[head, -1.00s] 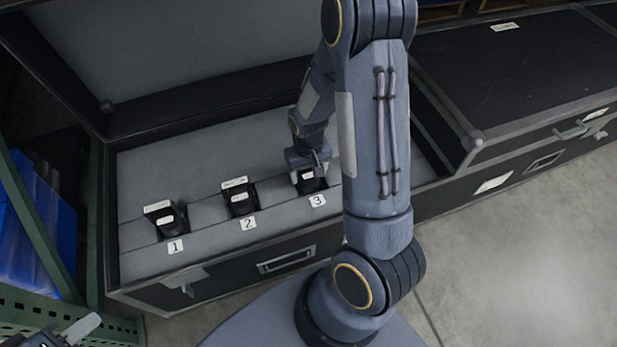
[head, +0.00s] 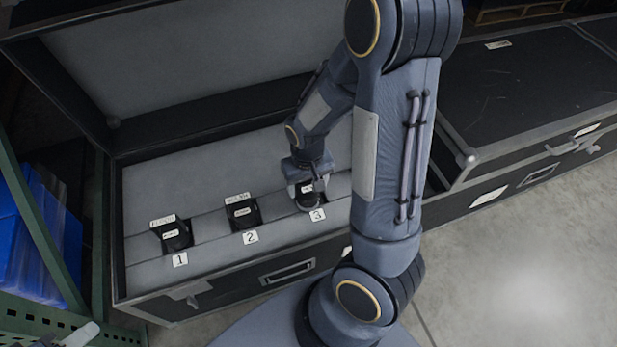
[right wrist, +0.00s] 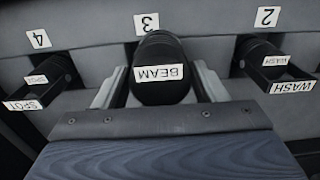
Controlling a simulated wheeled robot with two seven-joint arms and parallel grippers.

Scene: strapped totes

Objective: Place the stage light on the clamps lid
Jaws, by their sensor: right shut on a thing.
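Several dark stage lights stand in numbered slots of a grey foam insert in the open case (head: 150,262). My right gripper (head: 308,190) is shut on the light at slot 3 (head: 307,204). In the right wrist view this light (right wrist: 160,88) reads BEAM and sits between the two fingers (right wrist: 160,100). It hides its slot, so I cannot tell how far out it is. A closed black case lid (head: 540,85) lies at the right; its label is too small to read. What may be my left gripper (head: 80,334) shows only partly at the lower left.
The slot 1 light (head: 175,237) and slot 2 light (head: 243,215) stand left of my gripper. The slot 2 light reads WASH (right wrist: 262,60); the slot 4 light reads SPOT (right wrist: 40,78). The open case lid (head: 190,60) stands behind. A green rack (head: 35,225) with blue bins is at the left.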

